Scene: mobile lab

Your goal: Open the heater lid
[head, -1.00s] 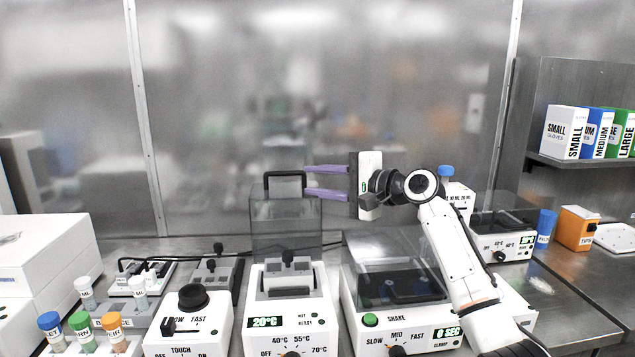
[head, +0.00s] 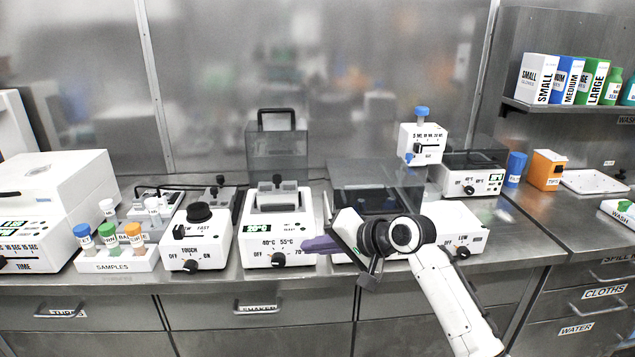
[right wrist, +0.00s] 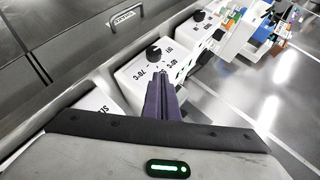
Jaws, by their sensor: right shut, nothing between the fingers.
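The heater (head: 256,222) is a white box with a green-lit display and a temperature dial (head: 280,259) on its front; the dial also shows in the right wrist view (right wrist: 153,53). Its clear lid (head: 277,146) with a black handle (head: 276,112) stands upright at the back, raised off the block. My right gripper (head: 306,245) is at the right of the heater's front, near the dial. Its purple fingers are together and empty; they also show in the right wrist view (right wrist: 162,82). Whether they touch the dial is unclear. My left gripper is out of view.
A white device with a black knob (head: 199,235) stands left of the heater, beside a samples rack (head: 115,262). A shaker with a dark clear cover (head: 362,186) stands to the right, partly behind my arm. Drawers (head: 255,325) lie below the bench edge.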

